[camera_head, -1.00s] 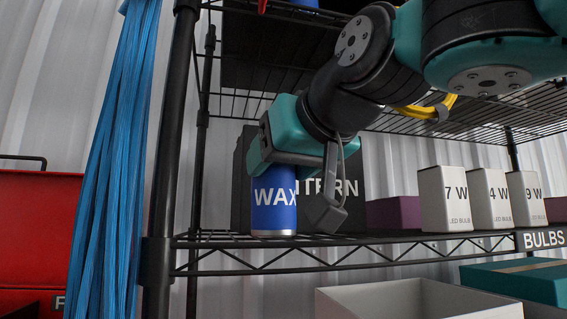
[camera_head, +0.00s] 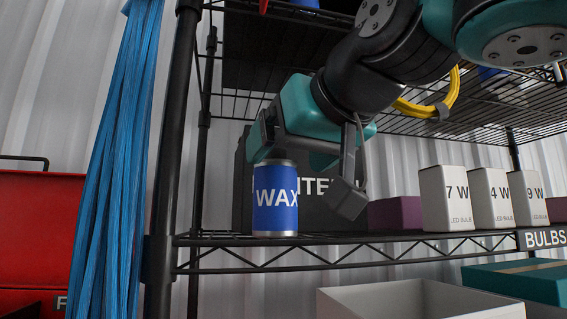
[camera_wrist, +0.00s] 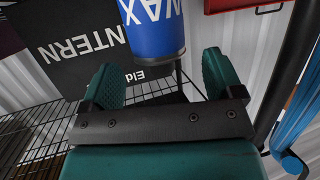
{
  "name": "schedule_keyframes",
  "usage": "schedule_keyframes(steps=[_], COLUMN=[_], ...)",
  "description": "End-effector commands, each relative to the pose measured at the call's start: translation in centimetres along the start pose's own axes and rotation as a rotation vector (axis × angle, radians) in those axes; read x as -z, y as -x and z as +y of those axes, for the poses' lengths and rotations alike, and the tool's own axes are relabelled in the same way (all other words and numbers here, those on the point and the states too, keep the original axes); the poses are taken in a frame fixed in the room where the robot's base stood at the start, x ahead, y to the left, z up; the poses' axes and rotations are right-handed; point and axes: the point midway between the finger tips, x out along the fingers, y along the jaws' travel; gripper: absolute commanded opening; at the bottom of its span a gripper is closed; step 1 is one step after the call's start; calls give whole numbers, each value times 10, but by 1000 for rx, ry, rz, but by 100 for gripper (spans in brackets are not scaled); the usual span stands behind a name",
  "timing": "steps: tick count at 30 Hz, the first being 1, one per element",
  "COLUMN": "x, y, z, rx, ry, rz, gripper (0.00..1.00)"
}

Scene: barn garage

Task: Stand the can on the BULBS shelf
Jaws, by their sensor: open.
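The blue can marked WAX (camera_head: 275,205), with silver rims, stands upright on the wire shelf labelled BULBS (camera_head: 541,239), near its left end. In the wrist view the can (camera_wrist: 153,28) shows beyond the fingertips, near the middle. My gripper (camera_wrist: 165,75) is open, with its two teal fingers apart and nothing between them. In the head view my gripper is above and behind the can, partly hidden by it.
A dark box marked LANTERN (camera_wrist: 75,50) stands behind the can. White bulb boxes (camera_head: 446,200) and a purple box (camera_head: 396,213) are farther right on the shelf. An upper shelf (camera_head: 450,125) is overhead. A black post (camera_head: 172,140) and blue strands (camera_head: 115,150) are at left.

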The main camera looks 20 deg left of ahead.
Motion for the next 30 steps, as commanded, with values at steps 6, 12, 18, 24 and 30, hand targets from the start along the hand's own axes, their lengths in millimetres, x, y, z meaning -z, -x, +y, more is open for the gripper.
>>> schedule_keyframes(steps=[6, 12, 18, 24, 30], x=[-1, -1, -1, -1, -16], y=[51, 84, 96, 96, 88], z=[-1, -1, 0, 0, 7], rx=[3, 2, 0, 0, -12], ry=[0, 2, 1, 1, 15], rz=[4, 0, -1, -1, -37], gripper=[86, 86, 86, 86, 86])
